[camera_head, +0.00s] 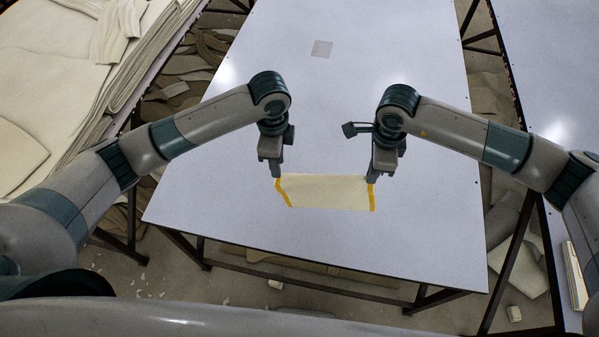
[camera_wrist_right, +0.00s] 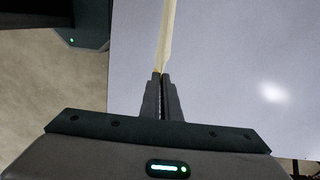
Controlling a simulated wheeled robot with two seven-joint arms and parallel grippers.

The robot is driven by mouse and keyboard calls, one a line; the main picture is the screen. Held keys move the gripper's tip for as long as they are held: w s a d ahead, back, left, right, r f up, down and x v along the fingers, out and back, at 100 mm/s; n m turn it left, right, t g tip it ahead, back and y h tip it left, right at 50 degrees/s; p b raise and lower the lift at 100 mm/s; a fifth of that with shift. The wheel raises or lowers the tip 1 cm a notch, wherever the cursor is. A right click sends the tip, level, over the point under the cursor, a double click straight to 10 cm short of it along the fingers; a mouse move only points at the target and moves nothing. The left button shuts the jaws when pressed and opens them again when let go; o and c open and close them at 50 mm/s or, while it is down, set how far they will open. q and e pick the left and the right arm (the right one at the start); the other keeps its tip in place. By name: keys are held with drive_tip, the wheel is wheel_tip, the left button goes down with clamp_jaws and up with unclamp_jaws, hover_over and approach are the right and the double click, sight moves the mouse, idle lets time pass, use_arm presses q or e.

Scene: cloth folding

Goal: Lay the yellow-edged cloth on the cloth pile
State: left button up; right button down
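The cream cloth (camera_head: 325,192) has yellow strips along its left and right edges. It is stretched between my two grippers at its upper corners, and its lower part seems to hang over the white table. My left gripper (camera_head: 277,175) is shut on the upper left corner. My right gripper (camera_head: 371,179) is shut on the upper right corner. In the right wrist view the right fingers (camera_wrist_right: 161,78) pinch the cloth (camera_wrist_right: 168,35), seen nearly edge-on. A small stack of pale sheets (camera_head: 575,275) stands at the far right; I cannot tell whether it is the cloth pile.
The white table (camera_head: 420,235) is otherwise bare, apart from a flat grey square (camera_head: 321,48) near its far end. A large heap of cream sheets (camera_head: 60,80) fills the left side. Another white table (camera_head: 555,60) is on the right. Scraps lie on the floor.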

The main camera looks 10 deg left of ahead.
use_arm(q)
drive_tip(key=o, duration=1.3)
drive_tip(key=shift+r, duration=0.15)
drive_tip(key=shift+r, duration=2.65)
drive_tip(key=shift+r, duration=0.15)
